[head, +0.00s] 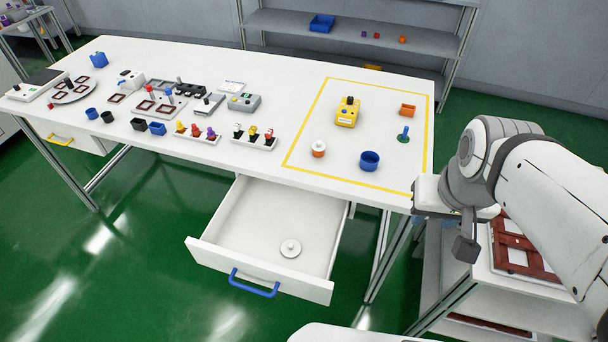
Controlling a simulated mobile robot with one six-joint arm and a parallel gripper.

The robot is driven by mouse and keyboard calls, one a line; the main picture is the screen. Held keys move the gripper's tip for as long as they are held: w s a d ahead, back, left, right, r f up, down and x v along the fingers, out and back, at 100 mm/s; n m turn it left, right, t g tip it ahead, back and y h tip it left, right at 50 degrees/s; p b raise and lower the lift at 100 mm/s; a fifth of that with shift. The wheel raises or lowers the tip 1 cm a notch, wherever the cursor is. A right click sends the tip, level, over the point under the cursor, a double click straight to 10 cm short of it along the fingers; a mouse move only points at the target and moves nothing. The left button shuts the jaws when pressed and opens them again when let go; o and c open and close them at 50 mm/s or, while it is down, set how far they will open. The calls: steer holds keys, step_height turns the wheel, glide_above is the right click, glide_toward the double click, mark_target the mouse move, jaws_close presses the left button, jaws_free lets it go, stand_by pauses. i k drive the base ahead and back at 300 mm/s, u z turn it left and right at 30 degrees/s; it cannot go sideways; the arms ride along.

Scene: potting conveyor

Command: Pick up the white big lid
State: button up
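A white round lid (290,248) with a small knob lies flat on the floor of the open drawer (262,215), towards its front right. It is the only thing I see in the drawer. My gripper (467,248) is at the right, past the table's right end and well apart from the lid. Only a small dark grey part of it shows below the wrist, and I cannot tell whether its fingers are open or shut. A smaller orange and white round piece (319,149) stands on the table inside the yellow outline.
The drawer has a blue handle (254,283) and hangs out below the white table (290,75). A cart with a brown-red frame (520,248) is at the right.

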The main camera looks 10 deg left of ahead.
mark_target(290, 248)
steer(key=k, duration=0.95)
steer(key=u, duration=0.4)
steer(key=i, duration=1)
steer(key=z, duration=0.05)
